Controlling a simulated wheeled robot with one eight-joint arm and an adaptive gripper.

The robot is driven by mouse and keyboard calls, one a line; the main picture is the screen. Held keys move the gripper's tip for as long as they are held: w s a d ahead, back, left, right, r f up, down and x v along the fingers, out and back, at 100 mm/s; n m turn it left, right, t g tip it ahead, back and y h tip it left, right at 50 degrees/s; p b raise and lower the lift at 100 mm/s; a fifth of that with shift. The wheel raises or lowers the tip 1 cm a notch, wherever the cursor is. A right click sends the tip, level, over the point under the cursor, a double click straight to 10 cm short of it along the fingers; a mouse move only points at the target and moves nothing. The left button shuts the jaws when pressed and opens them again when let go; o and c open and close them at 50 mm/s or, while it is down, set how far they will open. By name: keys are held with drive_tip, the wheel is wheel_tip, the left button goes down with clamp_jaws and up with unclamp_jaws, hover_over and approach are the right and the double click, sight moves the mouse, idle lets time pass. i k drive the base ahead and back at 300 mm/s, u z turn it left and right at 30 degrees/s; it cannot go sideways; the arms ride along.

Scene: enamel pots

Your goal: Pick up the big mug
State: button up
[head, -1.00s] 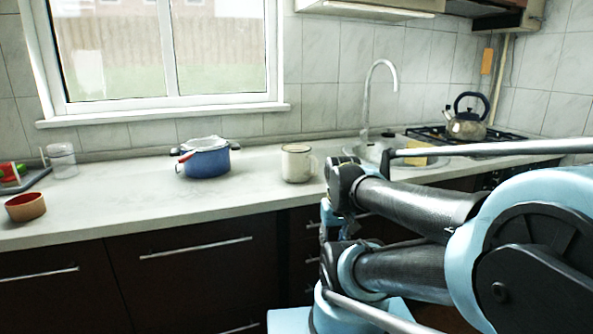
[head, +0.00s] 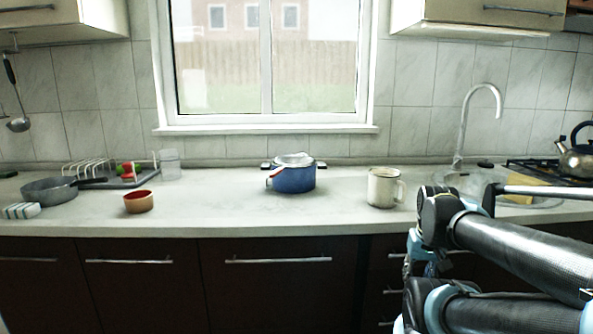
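A big cream enamel mug (head: 382,188) stands upright on the light countertop, right of centre in the head view. Its handle points right. My arm reaches in from the right, and its dark jointed links are in front of the cabinets, to the right of the mug and apart from it in the picture. I cannot make out my gripper's fingers in this view.
A blue pot (head: 293,178) stands left of the mug. Further left are an orange-brown bowl (head: 139,202), a clear jar (head: 170,165) and a grey pan (head: 49,190). A sink tap (head: 466,125) and a kettle (head: 575,158) are on the right. Counter between bowl and pot is clear.

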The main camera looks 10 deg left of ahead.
sight(384, 183)
drive_tip(key=z, duration=0.5)
drive_tip(key=k, duration=1.5)
drive_tip(key=u, duration=0.35)
drive_tip(key=i, duration=1)
